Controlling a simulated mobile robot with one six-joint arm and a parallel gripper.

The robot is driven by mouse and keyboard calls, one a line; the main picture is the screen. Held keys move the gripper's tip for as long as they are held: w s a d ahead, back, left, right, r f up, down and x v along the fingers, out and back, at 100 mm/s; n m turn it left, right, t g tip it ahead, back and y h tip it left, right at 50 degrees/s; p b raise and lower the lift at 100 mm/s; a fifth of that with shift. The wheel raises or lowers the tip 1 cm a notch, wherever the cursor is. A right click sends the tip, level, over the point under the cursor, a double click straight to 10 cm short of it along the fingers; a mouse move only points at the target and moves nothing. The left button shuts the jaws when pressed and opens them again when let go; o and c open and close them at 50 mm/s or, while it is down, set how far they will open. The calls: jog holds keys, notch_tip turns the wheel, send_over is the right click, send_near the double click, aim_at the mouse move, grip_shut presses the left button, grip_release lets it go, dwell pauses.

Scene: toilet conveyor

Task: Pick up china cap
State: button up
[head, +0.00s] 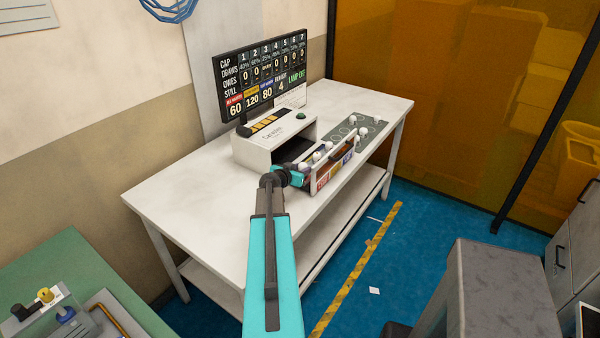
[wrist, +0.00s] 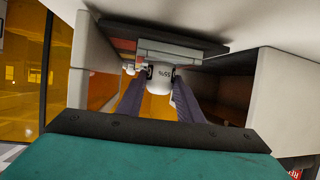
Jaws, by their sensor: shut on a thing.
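My gripper (head: 299,177) reaches over the front of the white table, at the near end of a row of small white caps (head: 317,156). In the wrist view, its two dark purplish fingers (wrist: 158,90) are shut on a small white rounded china cap (wrist: 159,78). The cap has dark markings on its side, and a pale block with small dark print sits right behind it. I cannot tell whether the cap is clear of its support. In the head view the gripper hides most of this cap.
A white machine (head: 272,141) with a dark opening stands left of the gripper, with a scoreboard screen (head: 263,75) behind it. A low panel with coloured labels (head: 333,171) runs along the table's front edge. More white caps rest on a grey plate (head: 374,135). The white table (head: 185,195) is bare at left.

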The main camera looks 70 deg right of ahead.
aim_at(301, 168)
jog(key=shift+r+b, duration=1.4)
jog(key=shift+r, duration=3.25)
